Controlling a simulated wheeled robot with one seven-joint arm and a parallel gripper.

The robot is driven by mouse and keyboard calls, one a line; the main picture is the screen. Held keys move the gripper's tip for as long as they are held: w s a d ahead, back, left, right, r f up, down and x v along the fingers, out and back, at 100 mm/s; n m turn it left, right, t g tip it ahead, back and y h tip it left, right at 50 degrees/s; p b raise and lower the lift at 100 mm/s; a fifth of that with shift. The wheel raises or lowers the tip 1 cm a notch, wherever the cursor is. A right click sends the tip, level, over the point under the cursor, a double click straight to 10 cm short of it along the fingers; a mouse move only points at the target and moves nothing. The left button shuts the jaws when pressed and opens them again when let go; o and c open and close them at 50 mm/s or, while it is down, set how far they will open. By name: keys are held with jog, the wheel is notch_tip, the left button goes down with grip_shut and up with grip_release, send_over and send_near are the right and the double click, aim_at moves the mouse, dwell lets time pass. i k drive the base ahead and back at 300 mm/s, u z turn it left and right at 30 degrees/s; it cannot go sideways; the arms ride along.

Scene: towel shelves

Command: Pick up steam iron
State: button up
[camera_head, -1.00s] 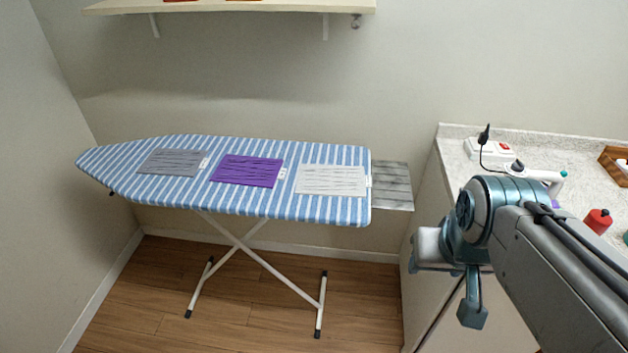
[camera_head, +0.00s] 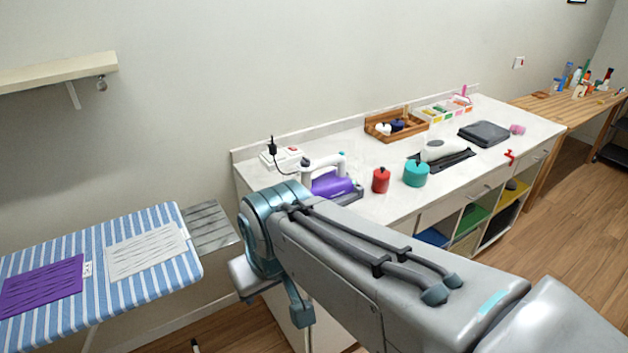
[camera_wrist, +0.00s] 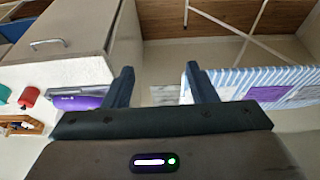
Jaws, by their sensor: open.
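The steam iron (camera_head: 333,184), with a purple body and a white handle, is on the left part of the white counter, partly hidden behind my arm in the head view. It also shows in the wrist view (camera_wrist: 77,102), left of my gripper's fingers. My gripper (camera_wrist: 158,84) is open, with two dark blue fingers apart and nothing between them. It is apart from the iron. In the head view, my arm hides most of the gripper.
A red container (camera_head: 380,180) and a teal container (camera_head: 416,174) stand right of the iron. A white socket box (camera_head: 283,158) with a plug and black cord is behind it. The striped ironing board (camera_head: 98,235) carries cloths at left. A wooden tray (camera_head: 372,134) is farther back.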

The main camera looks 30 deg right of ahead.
aim_at(334, 186)
jog(key=u, duration=0.15)
jog(key=k, duration=0.4)
jog(key=z, duration=0.95)
jog(key=i, duration=1.25)
